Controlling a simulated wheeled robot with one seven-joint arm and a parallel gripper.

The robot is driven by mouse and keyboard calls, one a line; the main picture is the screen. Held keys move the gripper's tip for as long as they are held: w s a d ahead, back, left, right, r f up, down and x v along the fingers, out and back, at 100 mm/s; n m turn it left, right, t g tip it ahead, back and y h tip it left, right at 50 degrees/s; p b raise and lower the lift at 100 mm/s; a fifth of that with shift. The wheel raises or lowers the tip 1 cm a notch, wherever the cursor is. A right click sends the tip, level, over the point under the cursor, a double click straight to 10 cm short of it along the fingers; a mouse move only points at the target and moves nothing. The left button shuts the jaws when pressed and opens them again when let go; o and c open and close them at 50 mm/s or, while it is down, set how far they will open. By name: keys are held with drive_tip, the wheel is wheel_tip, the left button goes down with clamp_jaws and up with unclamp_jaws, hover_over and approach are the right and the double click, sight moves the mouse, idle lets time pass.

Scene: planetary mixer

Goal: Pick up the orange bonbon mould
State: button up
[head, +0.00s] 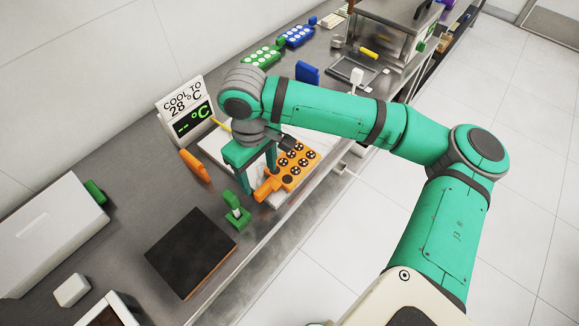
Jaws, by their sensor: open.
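The orange bonbon mould (297,168) lies on a pale board (211,146) on the steel counter. It has several dark round cavities and a handle (267,188) pointing down-left. My gripper (259,181) is open and points down, with its fingers close to the handle end of the mould. In this single view I cannot tell whether the fingers straddle the handle or touch it. My wrist and gripper hide part of the board and the mould's far-left side.
A sign (186,112) reading "COOL TO 28 °C" stands behind. An orange piece (194,165), a green stand-like object (236,210) and a dark square slab (190,251) are nearby. Green (262,57) and blue (296,36) moulds lie farther along. The counter's front edge is close.

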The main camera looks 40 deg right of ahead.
sight(262, 188)
drive_tip(key=shift+s+f, duration=0.15)
drive_tip(key=shift+f, duration=1.2)
drive_tip(key=shift+s+f, duration=0.1)
drive_tip(key=shift+f, duration=1.25)
drive_tip(key=shift+c, duration=0.2)
drive_tip(key=c, duration=1.2)
drive_tip(key=shift+r, duration=5.05)
